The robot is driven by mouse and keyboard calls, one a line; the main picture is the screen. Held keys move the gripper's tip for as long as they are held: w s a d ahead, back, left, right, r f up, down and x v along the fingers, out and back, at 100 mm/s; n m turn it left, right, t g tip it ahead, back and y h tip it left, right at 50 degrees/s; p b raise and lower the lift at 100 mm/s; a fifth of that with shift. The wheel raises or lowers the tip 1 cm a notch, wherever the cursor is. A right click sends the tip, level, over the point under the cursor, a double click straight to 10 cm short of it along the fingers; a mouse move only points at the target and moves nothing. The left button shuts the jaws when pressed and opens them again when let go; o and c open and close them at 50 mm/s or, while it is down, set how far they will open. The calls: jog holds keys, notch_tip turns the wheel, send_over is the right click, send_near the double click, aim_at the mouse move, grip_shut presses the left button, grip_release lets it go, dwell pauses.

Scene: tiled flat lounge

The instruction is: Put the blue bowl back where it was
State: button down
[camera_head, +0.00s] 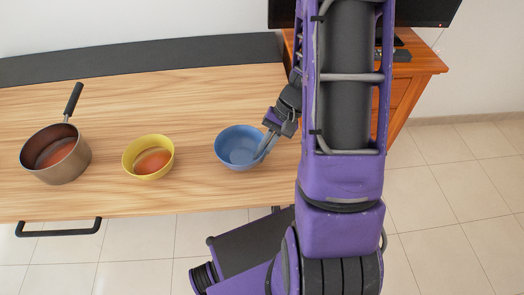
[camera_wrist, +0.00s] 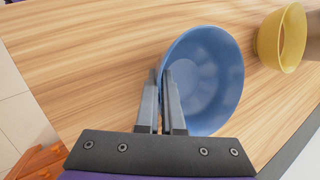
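The blue bowl (camera_head: 234,150) is upright at the right part of the wooden table (camera_head: 200,95). In the wrist view the blue bowl (camera_wrist: 205,85) fills the middle, and it looks empty. My gripper (camera_head: 262,146) is at the bowl's right side, with its fingers on either side of the rim. In the wrist view my gripper (camera_wrist: 160,74) has its fingertips close together with the bowl's wall between them, so it looks shut on the rim. I cannot tell whether the bowl touches the table or is slightly above it.
A yellow bowl (camera_head: 129,160) with something orange-red inside stands left of the blue bowl. A saucepan (camera_head: 70,168) with a dark handle stands further left. Bare table lies between the two bowls. A wooden cabinet (camera_head: 420,62) with a screen (camera_head: 425,12) is at the right.

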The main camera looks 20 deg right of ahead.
jog(key=c, duration=1.1)
grip_release()
jog(key=shift+o, duration=0.2)
jog(key=shift+r+p, duration=0.25)
jog(key=shift+p, duration=0.1)
jog(key=p+v, duration=0.1)
jog(key=v, duration=1)
jog(key=shift+d+r+p, duration=0.3)
jog(key=shift+p, duration=0.05)
jog(key=shift+w, duration=0.1)
